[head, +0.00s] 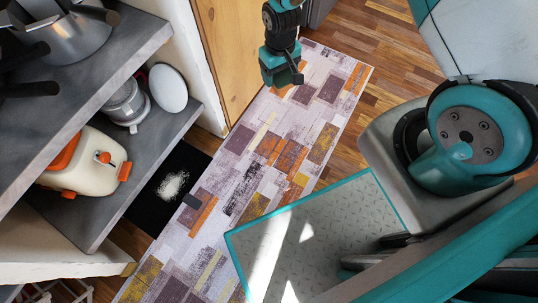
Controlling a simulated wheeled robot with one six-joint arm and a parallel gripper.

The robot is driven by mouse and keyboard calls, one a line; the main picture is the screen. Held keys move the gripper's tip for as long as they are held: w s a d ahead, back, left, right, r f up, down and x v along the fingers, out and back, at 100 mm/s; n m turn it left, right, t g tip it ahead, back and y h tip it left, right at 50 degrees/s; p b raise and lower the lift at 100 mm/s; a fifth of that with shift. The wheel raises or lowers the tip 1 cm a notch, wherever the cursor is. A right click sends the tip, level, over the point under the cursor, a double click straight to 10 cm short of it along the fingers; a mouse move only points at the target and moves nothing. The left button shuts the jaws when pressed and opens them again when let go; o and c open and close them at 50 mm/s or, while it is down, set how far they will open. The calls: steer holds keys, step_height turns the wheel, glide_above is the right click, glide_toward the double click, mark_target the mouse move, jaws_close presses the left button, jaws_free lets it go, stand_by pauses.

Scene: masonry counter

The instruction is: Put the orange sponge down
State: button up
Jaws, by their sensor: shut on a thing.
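My gripper (284,78) is at the top middle of the head view, pointing down above the far part of the patterned rug. It is shut on the orange sponge, which is largely hidden behind the dark fingers. A little orange shows just below the fingers, but I cannot tell whether it is the sponge or the rug's pattern.
A patterned rug (240,165) covers the wooden floor (385,60). Grey shelves (190,115) at the left hold a cream and orange appliance (95,165) and pots. A black mat (150,205) bears white grains. A wooden door (225,45) stands left of my gripper.

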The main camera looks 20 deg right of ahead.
steer(key=n+b, duration=0.1)
steer(key=b, duration=0.7)
glide_above(270, 150)
step_height(270, 150, down, 20)
step_height(270, 150, down, 14)
steer(key=b, duration=0.7)
steer(key=shift+d+f, duration=0.1)
steer(key=shift+f, duration=0.05)
steer(key=shift+f+b, duration=1.6)
steer(key=shift+f, duration=0.85)
steer(key=shift+f, duration=0.15)
steer(key=o, duration=0.9)
